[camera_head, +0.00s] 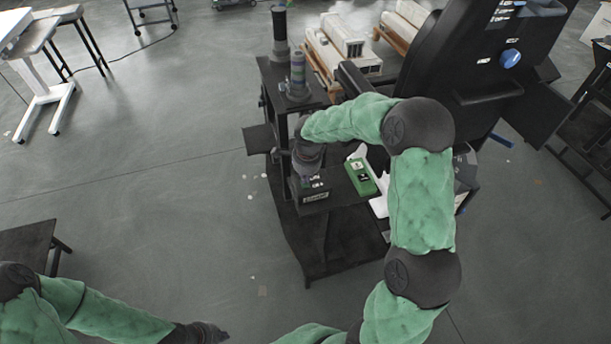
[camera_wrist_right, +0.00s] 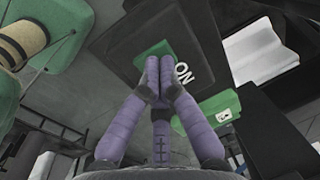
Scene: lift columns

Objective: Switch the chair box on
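The chair box is a dark panel (camera_wrist_right: 128,37) in the right wrist view, with a green patch (camera_wrist_right: 150,50) and white "ON" lettering (camera_wrist_right: 183,73). My right gripper (camera_wrist_right: 159,62) is shut and empty, its purple fingertips together in front of the green patch, beside the lettering. I cannot tell whether they touch it. In the head view my right gripper (camera_head: 308,178) points down at a small dark labelled box (camera_head: 315,196) on the black stand, hiding part of it. My left gripper (camera_head: 206,333) is at the bottom left, away from the stand; its fingers are unclear.
A green device (camera_head: 361,177) lies right of the labelled box. Dark cylinders (camera_head: 297,75) stand on the black stand behind my right gripper. A large black chair (camera_head: 470,60) is at the upper right. White-topped tables (camera_head: 30,38) stand far left. The grey floor between is mostly clear.

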